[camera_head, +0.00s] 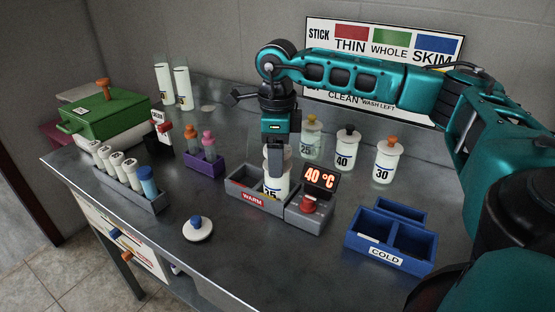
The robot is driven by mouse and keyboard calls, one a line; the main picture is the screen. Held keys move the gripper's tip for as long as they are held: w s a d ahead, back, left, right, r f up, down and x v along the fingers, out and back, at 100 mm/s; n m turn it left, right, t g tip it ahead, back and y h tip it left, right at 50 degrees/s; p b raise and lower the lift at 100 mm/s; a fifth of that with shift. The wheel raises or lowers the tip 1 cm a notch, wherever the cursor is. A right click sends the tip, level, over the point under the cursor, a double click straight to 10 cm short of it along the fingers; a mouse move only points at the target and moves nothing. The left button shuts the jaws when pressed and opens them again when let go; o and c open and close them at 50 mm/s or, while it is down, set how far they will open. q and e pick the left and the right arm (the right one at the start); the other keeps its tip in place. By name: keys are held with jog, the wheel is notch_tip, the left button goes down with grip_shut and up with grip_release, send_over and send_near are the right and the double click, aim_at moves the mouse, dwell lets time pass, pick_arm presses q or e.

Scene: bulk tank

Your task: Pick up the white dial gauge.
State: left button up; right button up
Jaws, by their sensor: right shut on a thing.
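My right gripper (275,165) points straight down over the grey WARM bath (236,186) and is shut. A white jar (277,187) with a dark number, partly hidden by the fingers and the bath wall, stands in the bath between or just behind the fingertips. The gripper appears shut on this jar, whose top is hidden. I cannot clearly make out a white dial gauge. A round white piece with a blue knob (198,228) lies apart on the steel table, left of the bath. My left gripper is not in view.
A red 40 °C display (319,178) stands beside the bath. Lidded jars (346,150) stand behind it, and a blue COLD rack (391,240) at right. A purple rack (204,164), tube rack (129,188) and green box (107,115) fill the left. The front middle table is clear.

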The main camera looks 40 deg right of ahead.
jog(key=shift+c, duration=0.3)
notch_tip(320, 180, up, 20)
jog(key=p, duration=0.5)
